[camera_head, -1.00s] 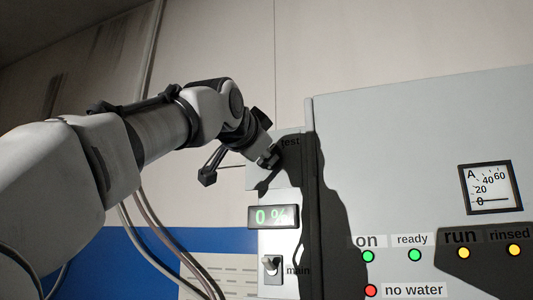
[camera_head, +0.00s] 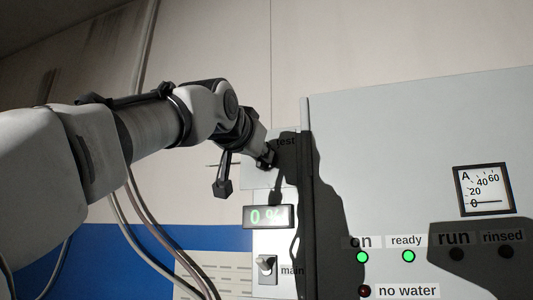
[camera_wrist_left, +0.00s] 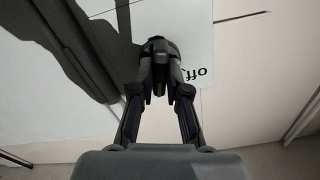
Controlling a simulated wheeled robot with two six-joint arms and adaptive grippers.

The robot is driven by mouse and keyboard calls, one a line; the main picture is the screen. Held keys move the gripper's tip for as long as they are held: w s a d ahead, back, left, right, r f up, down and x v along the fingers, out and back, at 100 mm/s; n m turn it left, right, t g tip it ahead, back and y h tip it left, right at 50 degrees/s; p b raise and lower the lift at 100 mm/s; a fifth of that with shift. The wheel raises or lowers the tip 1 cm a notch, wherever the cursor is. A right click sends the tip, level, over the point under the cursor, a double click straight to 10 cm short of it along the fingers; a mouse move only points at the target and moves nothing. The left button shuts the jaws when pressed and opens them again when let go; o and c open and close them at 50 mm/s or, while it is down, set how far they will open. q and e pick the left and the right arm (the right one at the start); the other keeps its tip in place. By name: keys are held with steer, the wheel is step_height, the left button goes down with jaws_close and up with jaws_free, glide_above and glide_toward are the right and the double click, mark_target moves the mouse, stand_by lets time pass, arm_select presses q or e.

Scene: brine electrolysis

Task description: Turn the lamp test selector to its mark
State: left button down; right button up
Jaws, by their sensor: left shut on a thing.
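The lamp test selector is a dark knob (camera_wrist_left: 158,48) on a pale plate (camera_wrist_left: 195,25), between the fingers of my left gripper (camera_wrist_left: 160,88) in the left wrist view. The fingers are shut on it. An upside-down "off" label is printed beside it. In the head view my left gripper (camera_head: 264,158) is at the plate by the "test" label (camera_head: 286,141), and the arm hides most of the knob. I cannot make out the knob's pointer or its mark. My right gripper is in neither view.
Below are a "0 %" display (camera_head: 268,216) and the main switch (camera_head: 266,264). The grey cabinet (camera_head: 400,130) stands to the right with a meter (camera_head: 482,189). The "on" (camera_head: 362,257) and "ready" (camera_head: 408,256) lamps are green; run, rinsed and no water look unlit.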

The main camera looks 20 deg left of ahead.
arm_select(q)
steer(key=n, duration=1.2)
steer(key=shift+w+f, duration=0.1)
steer(key=shift+f, duration=0.05)
steer(key=shift+n, duration=0.3)
steer(key=c, duration=1.4)
jaws_free()
steer(key=shift+o, duration=1.2)
steer(key=shift+w, duration=0.15)
steer(key=shift+w+d, duration=0.15)
steer(key=shift+w, duration=0.05)
steer(key=shift+s, duration=0.3)
